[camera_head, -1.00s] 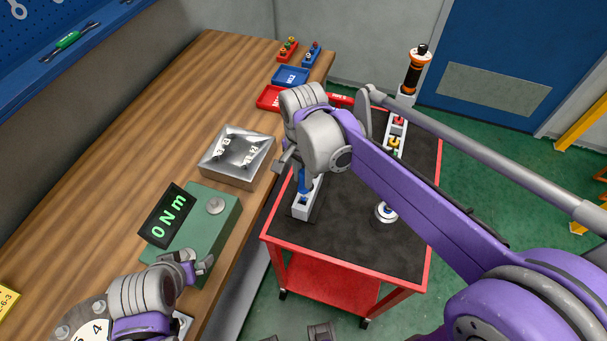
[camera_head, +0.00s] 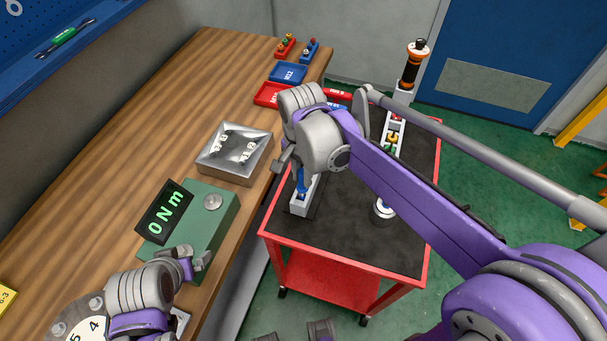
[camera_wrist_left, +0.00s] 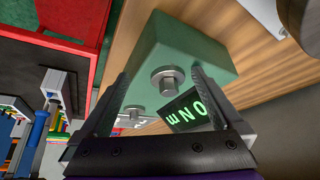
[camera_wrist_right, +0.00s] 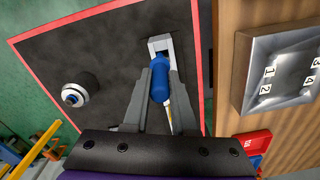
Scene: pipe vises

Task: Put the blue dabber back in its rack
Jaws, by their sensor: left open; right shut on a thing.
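The blue dabber (camera_wrist_right: 159,84) is between the fingers of my right gripper (camera_wrist_right: 158,72), which is shut on it. Its blue body also shows in the head view (camera_head: 301,182). A pale grey rack (camera_head: 302,203) stands on the dark cart top, and the dabber is at its far end. In the right wrist view the rack's end (camera_wrist_right: 162,46) is just beyond the dabber; I cannot tell how deep the dabber sits. My left gripper (camera_wrist_left: 160,80) is open and empty over the green torque tester (camera_head: 213,212), its fingers to either side of the hex stud (camera_wrist_left: 168,80).
The red-edged cart (camera_head: 350,254) also bears a round white-and-blue item (camera_head: 383,210) and a rack of coloured parts (camera_head: 393,137). The workbench (camera_head: 130,130) carries a metal box (camera_head: 237,150) and red and blue trays (camera_head: 288,73). My right arm hides part of the cart.

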